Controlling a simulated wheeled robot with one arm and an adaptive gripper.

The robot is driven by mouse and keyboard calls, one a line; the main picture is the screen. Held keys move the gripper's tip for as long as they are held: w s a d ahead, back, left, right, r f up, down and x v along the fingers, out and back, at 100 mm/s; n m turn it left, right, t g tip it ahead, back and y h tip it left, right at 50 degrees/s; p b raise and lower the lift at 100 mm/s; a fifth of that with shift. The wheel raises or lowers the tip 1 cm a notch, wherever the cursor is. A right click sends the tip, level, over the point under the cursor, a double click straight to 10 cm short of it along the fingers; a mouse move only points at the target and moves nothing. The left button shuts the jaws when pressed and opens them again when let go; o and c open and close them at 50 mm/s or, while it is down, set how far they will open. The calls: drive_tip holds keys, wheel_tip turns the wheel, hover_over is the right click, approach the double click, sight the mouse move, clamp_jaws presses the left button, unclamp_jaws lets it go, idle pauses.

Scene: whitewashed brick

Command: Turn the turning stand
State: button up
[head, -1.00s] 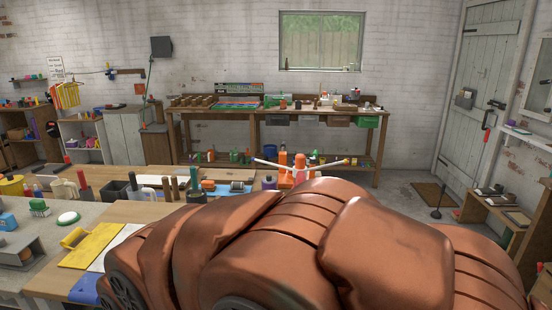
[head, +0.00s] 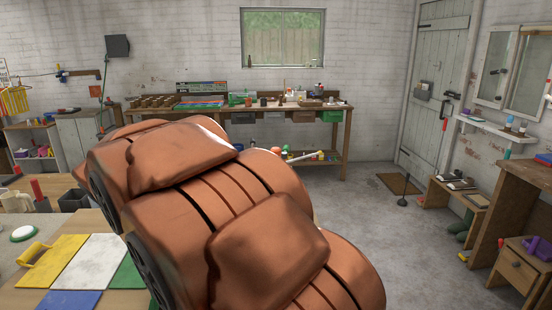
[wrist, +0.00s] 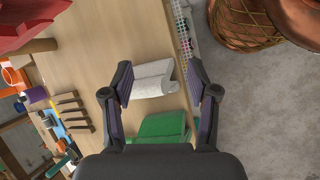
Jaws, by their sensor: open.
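I cannot make out for certain which thing is the turning stand. In the wrist view my gripper (wrist: 159,75) is open, its two dark fingers spread over a wooden bench top. A white piece (wrist: 153,80) lies between and below the fingertips, and a green piece (wrist: 160,128) lies nearer the palm. I cannot tell whether either touches a finger. In the head view a yellow piece (head: 48,258), a white panel (head: 90,262), a green panel (head: 130,272) and a blue panel (head: 68,300) lie on the bench at lower left. My copper arm hides the gripper there.
In the wrist view a woven basket (wrist: 245,25) stands off the bench at right, and several handled tools (wrist: 70,110) lie at left beside a red object (wrist: 30,22). In the head view a long workbench (head: 240,115) lines the back wall.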

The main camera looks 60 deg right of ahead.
drive_tip(key=w+d+r+n+g+h+b, duration=0.25)
drive_tip(key=w+d, duration=0.35)
drive_tip(key=d, duration=0.5)
drive_tip(key=w+d+r+n+g+h+b, duration=0.2)
drive_tip(key=w+d+r+g+h, duration=0.3)
drive_tip(key=d, duration=0.7)
drive_tip(key=w+d+r+n+g+h+b, duration=0.1)
drive_tip(key=w+d+r+n+h+b, duration=0.1)
drive_tip(key=w+d, duration=0.7)
drive_tip(key=shift+s+b+x, duration=0.2)
drive_tip(key=shift+b+x, duration=0.15)
drive_tip(key=shift+x, duration=4.95)
drive_tip(key=shift+a+r, duration=0.2)
drive_tip(key=shift+c, duration=0.4)
clamp_jaws()
